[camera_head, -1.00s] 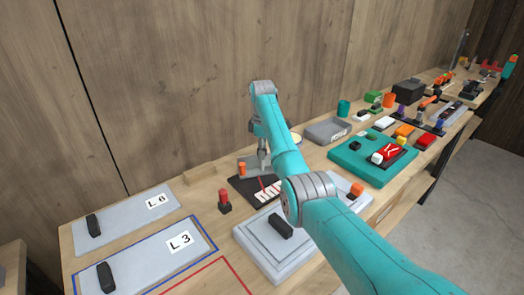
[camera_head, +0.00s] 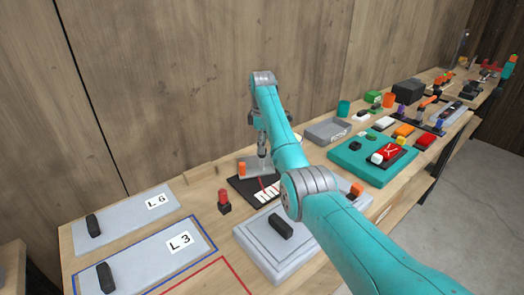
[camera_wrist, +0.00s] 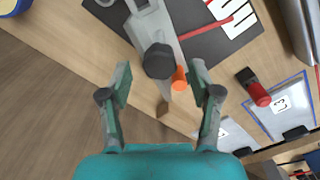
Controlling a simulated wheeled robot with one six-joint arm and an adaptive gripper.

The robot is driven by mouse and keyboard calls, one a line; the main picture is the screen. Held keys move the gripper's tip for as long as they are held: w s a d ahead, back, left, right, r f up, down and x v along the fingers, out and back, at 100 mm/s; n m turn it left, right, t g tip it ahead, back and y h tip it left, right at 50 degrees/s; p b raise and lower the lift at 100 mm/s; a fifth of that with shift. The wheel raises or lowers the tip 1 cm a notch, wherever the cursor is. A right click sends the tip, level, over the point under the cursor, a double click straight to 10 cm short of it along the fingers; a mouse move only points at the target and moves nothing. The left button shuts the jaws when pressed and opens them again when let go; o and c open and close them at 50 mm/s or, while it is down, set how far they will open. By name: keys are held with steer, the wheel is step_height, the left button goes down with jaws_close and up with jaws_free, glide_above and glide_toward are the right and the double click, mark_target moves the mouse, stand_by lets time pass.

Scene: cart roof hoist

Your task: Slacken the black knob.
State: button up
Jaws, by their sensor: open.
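The black knob (camera_wrist: 158,60) is a dark round cap on a grey fixture (camera_wrist: 153,22) in the wrist view. My gripper (camera_wrist: 160,76) is open, with one finger on each side of the knob, a gap on both sides and nothing held. The knob appears just ahead of the line between the fingertips; its height relative to them is unclear. In the head view, the grey fixture (camera_head: 258,165) stands on a black plate beneath my wrist, partly hidden by my arm. I cannot make out the knob clearly there.
An orange peg (camera_wrist: 180,78) stands close beside the knob. A red-topped peg (camera_head: 223,201) stands nearby on the bench. Grey panels marked L6 (camera_head: 128,217) and L3 (camera_head: 137,262) lie at left. A grey block (camera_head: 272,249) is in front; a wooden wall is behind.

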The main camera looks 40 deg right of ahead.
steer(key=shift+r, duration=2.15)
steer(key=shift+s, duration=0.1)
